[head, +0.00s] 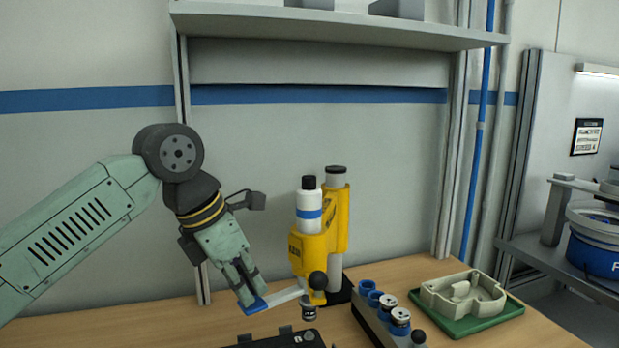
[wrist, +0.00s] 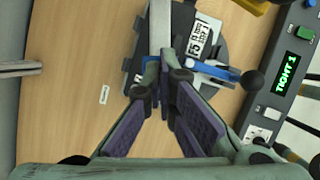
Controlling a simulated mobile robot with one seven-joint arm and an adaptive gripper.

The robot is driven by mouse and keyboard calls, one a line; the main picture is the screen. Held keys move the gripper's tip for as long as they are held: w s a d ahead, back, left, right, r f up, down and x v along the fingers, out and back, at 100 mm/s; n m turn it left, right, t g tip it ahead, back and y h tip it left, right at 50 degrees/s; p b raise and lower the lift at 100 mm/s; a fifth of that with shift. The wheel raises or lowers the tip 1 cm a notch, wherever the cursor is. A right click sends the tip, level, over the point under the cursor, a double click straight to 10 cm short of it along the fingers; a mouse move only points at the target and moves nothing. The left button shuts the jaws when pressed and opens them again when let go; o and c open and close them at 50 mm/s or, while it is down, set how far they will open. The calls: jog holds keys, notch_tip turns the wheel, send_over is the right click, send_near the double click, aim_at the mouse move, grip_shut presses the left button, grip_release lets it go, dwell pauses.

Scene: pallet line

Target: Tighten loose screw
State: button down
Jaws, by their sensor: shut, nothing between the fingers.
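A yellow driver station (head: 342,215) with a white, blue-banded cylinder (head: 309,208) stands on the bench in the head view. A grey lever with a blue end (head: 257,306) sticks out to its left. My gripper (head: 247,293) points down at this blue end, shut and empty; I cannot tell if it touches. In the wrist view my fingers (wrist: 163,82) are close over a dark fixture (wrist: 235,42) with a white label and a blue part (wrist: 214,70). The loose screw cannot be made out. A display (wrist: 287,75) reads "TIGHT 1".
A dark rack (head: 372,325) holds blue sockets and small capped canisters right of the station. A green tray (head: 480,322) with a beige part lies further right. A shelf (head: 340,30) hangs above. The wooden bench (head: 150,330) is clear at left.

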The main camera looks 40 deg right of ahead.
notch_tip(320, 180, up, 2)
jog(key=shift+r+p, duration=0.15)
jog(key=shift+p, duration=0.55)
jog(key=shift+r, duration=1)
jog(key=shift+f, duration=0.1)
